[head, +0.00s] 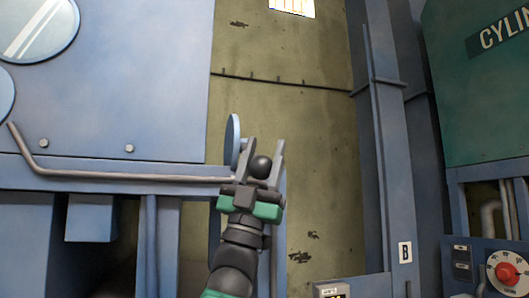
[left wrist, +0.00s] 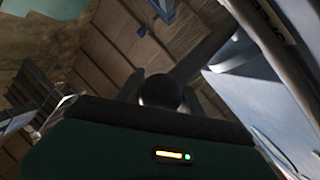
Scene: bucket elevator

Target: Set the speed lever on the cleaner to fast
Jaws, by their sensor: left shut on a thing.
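The black ball knob (head: 260,167) of a lever sits between the two fingers of my left gripper (head: 264,152), which is shut on it. In the left wrist view the knob (left wrist: 160,91) also shows dark and round between the fingertips. The lever's shaft is hidden, and I can read no speed marks. The gripper is just right of the edge of the large blue-grey machine (head: 110,80), which seems to be the cleaner. A pale blue disc (head: 233,138) stands on edge just left of the fingers. My right gripper is in neither view.
A bent pipe (head: 110,173) runs along the machine's front. A blue column (head: 388,140) marked B stands to the right. Further right are a green machine (head: 480,110) with lettering and a panel with a red dial (head: 506,274). The stained wall (head: 290,110) is behind.

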